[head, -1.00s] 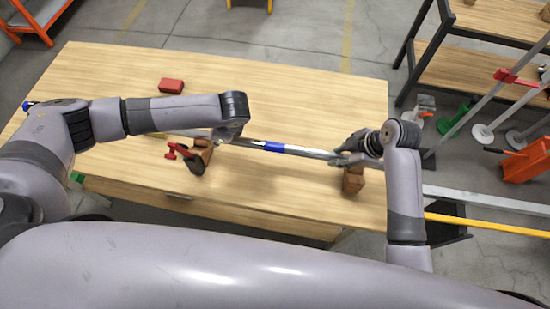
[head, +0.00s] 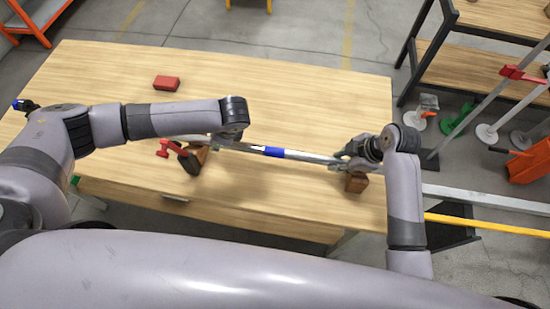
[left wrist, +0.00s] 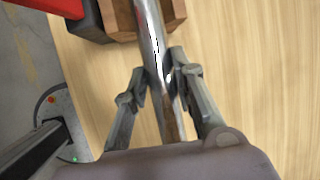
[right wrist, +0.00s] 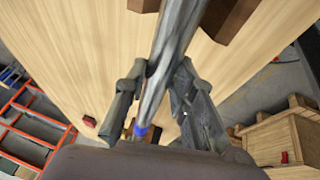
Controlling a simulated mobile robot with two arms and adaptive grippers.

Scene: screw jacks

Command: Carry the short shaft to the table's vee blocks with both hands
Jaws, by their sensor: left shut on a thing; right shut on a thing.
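The short shaft (head: 240,147) is a silver bar with a blue band, held level across the table (head: 300,95). My left gripper (left wrist: 160,80) is shut on it near its left part; in the head view my arm mostly hides that gripper. My right gripper (head: 345,157) is shut on its right part, also seen in the right wrist view (right wrist: 158,75). The brown left vee block (head: 203,154) lies under the shaft in the left wrist view (left wrist: 176,12). The right vee block (head: 356,183) shows on both sides of the shaft (right wrist: 228,15). I cannot tell whether shaft and blocks touch.
A red-and-black tool (head: 186,158) sits close beside the left vee block. A red block (head: 166,83) lies at the table's back left. The back middle of the table is clear. A shelf (head: 480,60) and several stands are beyond the right edge.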

